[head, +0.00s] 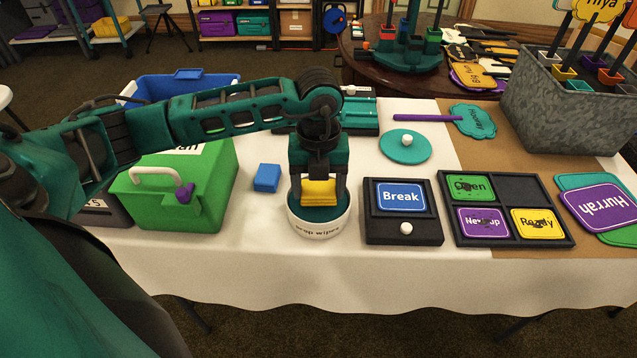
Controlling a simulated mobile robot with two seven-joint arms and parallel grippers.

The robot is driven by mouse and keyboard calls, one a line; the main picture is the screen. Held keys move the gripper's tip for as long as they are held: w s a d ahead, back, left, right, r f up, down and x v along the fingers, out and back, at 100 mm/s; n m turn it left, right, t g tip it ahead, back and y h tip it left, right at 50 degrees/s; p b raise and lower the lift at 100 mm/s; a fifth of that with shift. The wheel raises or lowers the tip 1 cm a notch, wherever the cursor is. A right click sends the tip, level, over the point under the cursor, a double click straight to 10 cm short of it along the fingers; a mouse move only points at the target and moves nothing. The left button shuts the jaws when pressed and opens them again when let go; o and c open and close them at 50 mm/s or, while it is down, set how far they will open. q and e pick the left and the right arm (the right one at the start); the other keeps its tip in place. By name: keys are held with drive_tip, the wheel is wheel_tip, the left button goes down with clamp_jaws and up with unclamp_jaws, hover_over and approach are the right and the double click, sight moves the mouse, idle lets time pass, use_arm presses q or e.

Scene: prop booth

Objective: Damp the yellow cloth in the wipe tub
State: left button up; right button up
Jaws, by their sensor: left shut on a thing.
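The yellow cloth (319,193) is a small folded block between the fingers of my left gripper (319,196). The gripper points straight down and is shut on the cloth. The wipe tub (319,229) is a round white tub with dark lettering and a teal inside, near the table's front edge. The cloth is at the tub's mouth, over the teal inside. I cannot tell whether it touches the teal surface. My right gripper is not in view.
A blue block (267,178) lies left of the tub, beside a green box (196,190) with a white handle. A black tray with a blue "Break" card (401,197) stands close on the right. Further right is a tray of several cards (505,189). Bare white cloth lies before the tub.

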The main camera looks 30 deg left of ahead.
sight(319, 190)
use_arm(q)
drive_tip(key=shift+f+b, duration=0.4)
drive_tip(key=shift+f, duration=0.15)
idle(1.2)
drive_tip(key=shift+r+p, duration=2.7)
drive_tip(key=shift+r, duration=0.9)
